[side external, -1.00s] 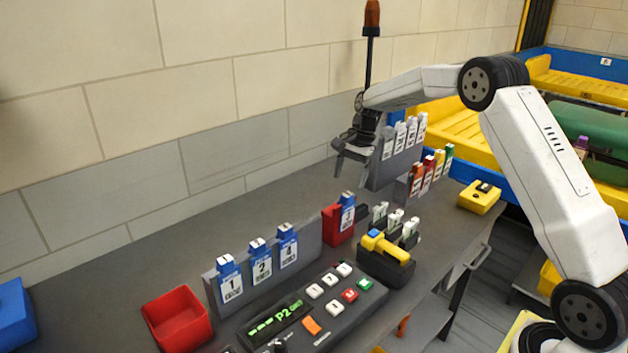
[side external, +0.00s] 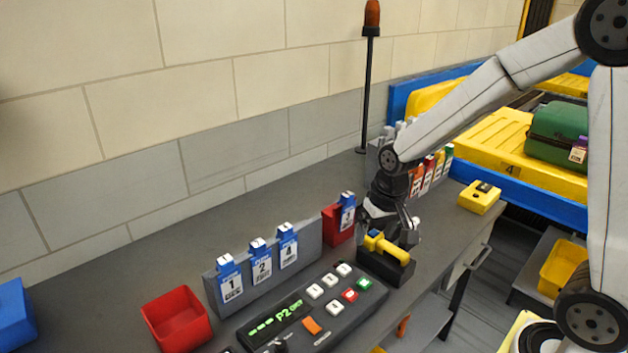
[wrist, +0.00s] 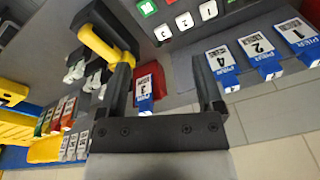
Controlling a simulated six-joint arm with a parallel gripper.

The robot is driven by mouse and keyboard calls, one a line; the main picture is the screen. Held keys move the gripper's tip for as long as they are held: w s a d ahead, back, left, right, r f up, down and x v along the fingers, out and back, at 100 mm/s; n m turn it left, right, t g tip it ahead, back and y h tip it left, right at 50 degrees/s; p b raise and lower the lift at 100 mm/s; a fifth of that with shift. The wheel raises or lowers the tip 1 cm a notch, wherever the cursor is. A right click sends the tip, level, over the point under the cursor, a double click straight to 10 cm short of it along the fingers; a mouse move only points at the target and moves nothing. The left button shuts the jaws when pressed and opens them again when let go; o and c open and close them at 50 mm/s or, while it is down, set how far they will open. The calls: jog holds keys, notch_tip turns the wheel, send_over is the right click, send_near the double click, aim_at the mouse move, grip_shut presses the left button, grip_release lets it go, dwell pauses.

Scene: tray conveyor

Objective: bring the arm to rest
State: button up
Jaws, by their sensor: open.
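My gripper (side external: 388,220) is low over the counter, between the red holder with the blue number 3 tag (side external: 347,212) and the black holder with the yellow-handled tool (side external: 385,246). It points downward in the side view and partly hides what stands behind it. In the wrist view my gripper (wrist: 162,75) has its two dark fingers wide apart with nothing held between them. The number 3 tag (wrist: 144,94) shows between the fingers in that view, beyond them and apart. The yellow-handled tool (wrist: 105,45) is beside the left finger.
Blue tags 1, 2 and 4 stand in a grey rack (side external: 309,234). A button panel (side external: 330,318), an empty red bin (side external: 177,318) and a yellow box (side external: 480,197) are on the counter. A lamp pole (side external: 367,95) stands behind. A green suitcase (side external: 558,135) lies on a yellow tray.

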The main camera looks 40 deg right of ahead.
jog(key=s+a+f+n, duration=0.1)
jog(key=s+n, duration=0.3)
jog(key=s, duration=0.4)
jog(key=shift+a+f+t, duration=0.35)
jog(key=shift+a+t, duration=0.05)
jog(key=shift+a, duration=0.35)
